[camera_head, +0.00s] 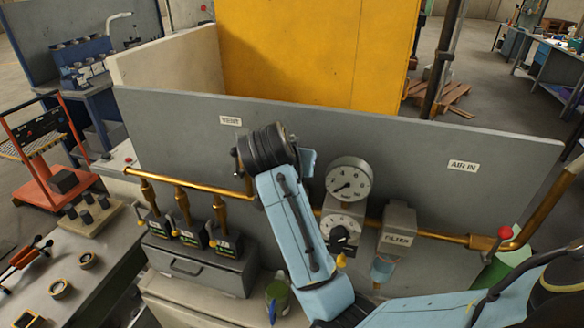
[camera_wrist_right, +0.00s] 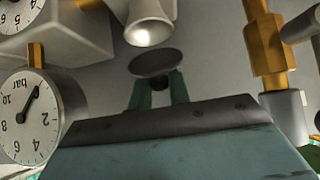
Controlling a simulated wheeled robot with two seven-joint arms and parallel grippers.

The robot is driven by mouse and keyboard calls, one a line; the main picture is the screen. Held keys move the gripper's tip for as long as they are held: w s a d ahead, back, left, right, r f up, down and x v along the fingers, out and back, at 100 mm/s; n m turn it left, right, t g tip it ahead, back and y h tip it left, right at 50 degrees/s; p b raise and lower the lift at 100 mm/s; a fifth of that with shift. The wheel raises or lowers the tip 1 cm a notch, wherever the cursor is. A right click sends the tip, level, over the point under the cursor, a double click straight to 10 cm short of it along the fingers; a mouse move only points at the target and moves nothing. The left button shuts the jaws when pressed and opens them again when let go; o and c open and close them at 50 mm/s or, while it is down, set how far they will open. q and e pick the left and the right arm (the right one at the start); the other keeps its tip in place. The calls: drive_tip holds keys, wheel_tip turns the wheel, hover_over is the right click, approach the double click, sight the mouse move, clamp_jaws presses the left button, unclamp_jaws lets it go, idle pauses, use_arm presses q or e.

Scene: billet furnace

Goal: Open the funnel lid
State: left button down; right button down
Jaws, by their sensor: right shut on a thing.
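The right wrist view shows a dark round lid (camera_wrist_right: 157,62) on a short dark stub. My right gripper (camera_wrist_right: 158,96) is shut on this lid's stub, its two greenish fingers on either side. A pale funnel-shaped part (camera_wrist_right: 148,25) with a bright spot at its end is just above the lid in that picture. I cannot tell whether the lid touches it. In the head view my right arm reaches up the middle to the grey panel (camera_head: 400,150), and its gripper, the lid and the funnel cannot be made out there. My left gripper is not in view.
Two gauges (camera_head: 349,179) and a filter unit (camera_head: 398,225) sit close to my right arm. A brass pipe (camera_head: 195,186) with several valves runs left of it. A green cup (camera_head: 277,297) stands below. A gauge (camera_wrist_right: 38,112) flanks my gripper.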

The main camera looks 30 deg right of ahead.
drive_tip(key=shift+w+d+r+g+y, duration=0.1)
drive_tip(key=shift+w+d+g+y, duration=0.1)
drive_tip(key=shift+g+y, duration=0.3)
drive_tip(key=shift+w+d+r+g+y, duration=0.1)
drive_tip(key=shift+w+d+g+y, duration=0.1)
drive_tip(key=shift+g+y, duration=0.3)
drive_tip(key=shift+w+d+g+y, duration=0.25)
drive_tip(key=shift+g+y, duration=0.2)
drive_tip(key=shift+y, duration=0.15)
drive_tip(key=shift+w+d+g+y, duration=0.1)
drive_tip(key=shift+d+g+y, duration=0.1)
drive_tip(key=shift+g+y, duration=0.35)
drive_tip(key=shift+d, duration=0.1)
drive_tip(key=c, duration=1.4)
unclamp_jaws()
drive_tip(key=shift+f, duration=0.1)
